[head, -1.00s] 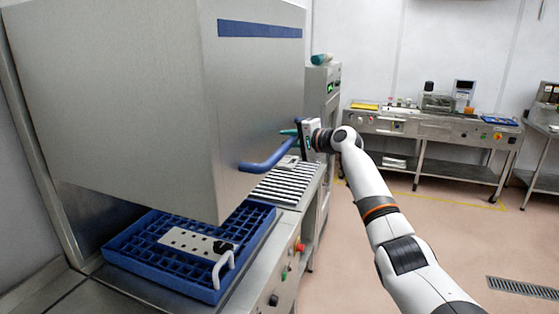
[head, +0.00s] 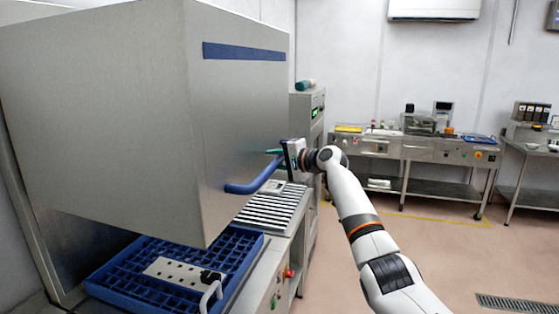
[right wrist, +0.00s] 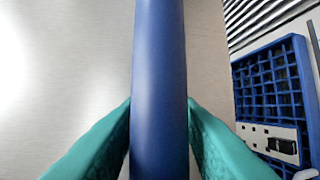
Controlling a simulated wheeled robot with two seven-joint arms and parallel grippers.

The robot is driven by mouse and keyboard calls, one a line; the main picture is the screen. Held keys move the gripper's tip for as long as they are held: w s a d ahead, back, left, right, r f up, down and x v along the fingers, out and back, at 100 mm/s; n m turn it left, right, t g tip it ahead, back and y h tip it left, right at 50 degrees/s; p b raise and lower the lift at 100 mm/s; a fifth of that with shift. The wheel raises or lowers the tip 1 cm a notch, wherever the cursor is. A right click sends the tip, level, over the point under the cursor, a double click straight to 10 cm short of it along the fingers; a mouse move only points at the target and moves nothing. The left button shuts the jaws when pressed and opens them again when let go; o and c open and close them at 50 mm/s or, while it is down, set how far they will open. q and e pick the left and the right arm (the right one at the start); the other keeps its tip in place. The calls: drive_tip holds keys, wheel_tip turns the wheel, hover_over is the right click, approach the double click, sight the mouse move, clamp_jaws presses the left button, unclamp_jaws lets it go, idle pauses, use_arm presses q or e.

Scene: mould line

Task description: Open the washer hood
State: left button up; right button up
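The washer hood (head: 100,110) is a large grey metal box at the left in the head view, with a blue stripe near its top. Its lower edge hangs clear above a blue rack (head: 110,290). A blue bar handle (head: 245,186) sticks out low on the hood's front face. My right gripper (head: 278,153) is at the handle's far end. In the right wrist view its teal fingers lie on both sides of the blue handle (right wrist: 160,80), against it with no clear gap. The fingertips are partly hidden behind the bar. My left gripper is not in view.
A perforated metal plate (head: 178,272) with a white handle lies in the rack. A roller track (head: 272,205) runs beyond the rack. A grey cabinet (head: 308,130) stands behind it. A steel bench (head: 400,150) lines the back wall. The floor at right is free.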

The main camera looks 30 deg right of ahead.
drive_tip(key=shift+s+d+b, duration=0.25)
drive_tip(key=shift+s+b, duration=0.1)
drive_tip(key=shift+s, duration=0.15)
drive_tip(key=b+v, duration=0.4)
drive_tip(key=v, duration=0.7)
drive_tip(key=shift+a+r, duration=0.15)
